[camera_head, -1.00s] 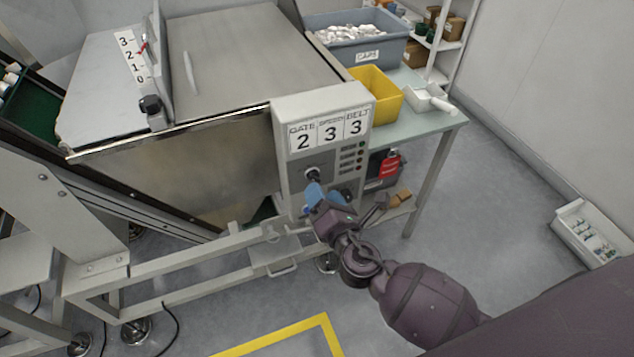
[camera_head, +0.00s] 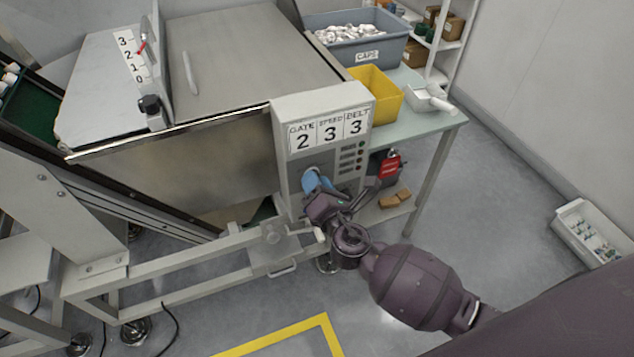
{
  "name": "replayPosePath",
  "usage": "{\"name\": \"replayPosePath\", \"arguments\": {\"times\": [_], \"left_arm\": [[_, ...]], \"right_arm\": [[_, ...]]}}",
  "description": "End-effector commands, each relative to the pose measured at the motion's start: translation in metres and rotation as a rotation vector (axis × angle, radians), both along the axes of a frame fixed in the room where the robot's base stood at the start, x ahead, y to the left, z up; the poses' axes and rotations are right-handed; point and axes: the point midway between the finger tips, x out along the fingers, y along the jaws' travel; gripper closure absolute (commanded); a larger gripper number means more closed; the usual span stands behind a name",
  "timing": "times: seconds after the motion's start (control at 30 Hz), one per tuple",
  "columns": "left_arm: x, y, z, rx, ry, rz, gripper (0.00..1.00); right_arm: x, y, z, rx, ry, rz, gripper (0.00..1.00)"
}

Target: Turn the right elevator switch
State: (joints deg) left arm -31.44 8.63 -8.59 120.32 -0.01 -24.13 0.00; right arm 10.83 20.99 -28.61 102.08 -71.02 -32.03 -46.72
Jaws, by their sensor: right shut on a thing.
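The control box (camera_head: 290,118) stands at the front right corner of the metal machine. Its labels read GATE 2, SPEED 3 and BELT 3. The switch knob on the box's front face is hidden behind my right gripper (camera_head: 312,180). The gripper's blue fingertips are at the knob's spot on the left of the front face, shut on it. Which way the knob points cannot be seen. My left gripper is not in view.
A row of small lights (camera_head: 361,158) runs down the box's right side. A green-topped table (camera_head: 440,128) behind holds a yellow bin (camera_head: 378,96) and a grey-blue caps bin (camera_head: 360,50). A red-tagged device (camera_head: 388,165) hangs beside the box.

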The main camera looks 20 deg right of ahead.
Motion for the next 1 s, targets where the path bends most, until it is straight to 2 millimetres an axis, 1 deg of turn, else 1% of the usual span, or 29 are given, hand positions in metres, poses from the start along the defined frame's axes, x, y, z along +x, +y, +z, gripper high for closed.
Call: {"name": "replayPosePath", "arguments": {"times": [0.27, 0.47, 0.8, 1.0], "left_arm": [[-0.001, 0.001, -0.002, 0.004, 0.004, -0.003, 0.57], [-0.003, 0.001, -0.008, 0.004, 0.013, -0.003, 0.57], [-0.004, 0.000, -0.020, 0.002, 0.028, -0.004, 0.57], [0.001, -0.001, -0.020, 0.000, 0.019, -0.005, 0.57]], "right_arm": [[0.000, 0.000, -0.001, 0.022, 0.002, 0.000, 0.90], [-0.001, 0.000, -0.003, 0.107, 0.008, -0.001, 0.90], [-0.001, 0.000, -0.004, 0.398, 0.019, -0.003, 0.90], [-0.001, 0.000, -0.002, 0.590, 0.023, -0.004, 0.90]]}}
